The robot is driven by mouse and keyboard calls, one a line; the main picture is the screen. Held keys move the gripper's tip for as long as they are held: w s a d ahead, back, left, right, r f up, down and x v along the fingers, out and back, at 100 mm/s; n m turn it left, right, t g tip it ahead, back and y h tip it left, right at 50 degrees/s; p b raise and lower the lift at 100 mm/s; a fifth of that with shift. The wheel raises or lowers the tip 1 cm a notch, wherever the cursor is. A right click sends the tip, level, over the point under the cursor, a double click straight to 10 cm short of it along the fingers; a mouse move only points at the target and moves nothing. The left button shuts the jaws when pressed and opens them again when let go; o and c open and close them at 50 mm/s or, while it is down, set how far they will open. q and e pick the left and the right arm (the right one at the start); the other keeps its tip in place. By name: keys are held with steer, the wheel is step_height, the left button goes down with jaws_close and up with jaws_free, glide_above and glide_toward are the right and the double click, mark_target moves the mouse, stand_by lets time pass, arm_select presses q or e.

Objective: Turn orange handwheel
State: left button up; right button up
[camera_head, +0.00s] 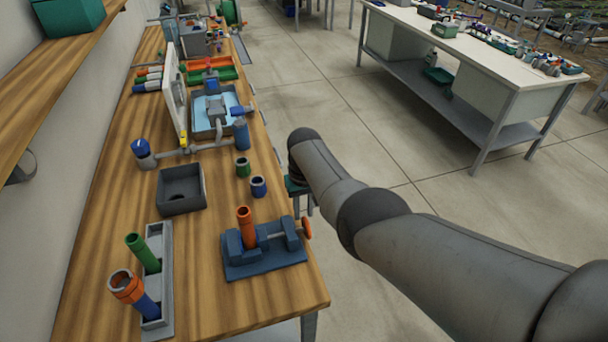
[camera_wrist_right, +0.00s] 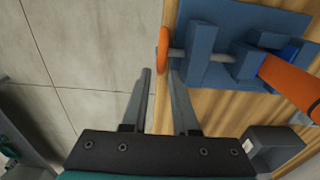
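The orange handwheel (camera_head: 307,228) sits on the right end of a grey screw on a blue vise (camera_head: 262,262) near the bench's front right corner. An orange tube (camera_head: 246,226) stands upright in the vise. In the right wrist view the handwheel (camera_wrist_right: 163,50) shows edge-on, with the vise (camera_wrist_right: 225,40) and tube (camera_wrist_right: 290,83) to its right. My right gripper (camera_wrist_right: 160,72) is open; its fingertips lie either side of the wheel's lower edge in that picture. Contact cannot be told. In the head view the right gripper (camera_head: 303,205) is partly hidden by my arm. My left gripper is not in view.
A grey rack (camera_head: 166,290) with coloured tubes stands left of the vise. A dark open box (camera_head: 181,190) and green (camera_head: 243,167) and blue (camera_head: 259,187) rings lie behind it. Open floor (camera_head: 310,100) lies right of the bench, before a white table (camera_head: 470,50).

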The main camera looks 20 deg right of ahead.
step_height(320, 180, up, 12)
steer(key=p, duration=0.4)
steer(key=shift+s+f, duration=0.15)
steer(key=shift+s, duration=0.1)
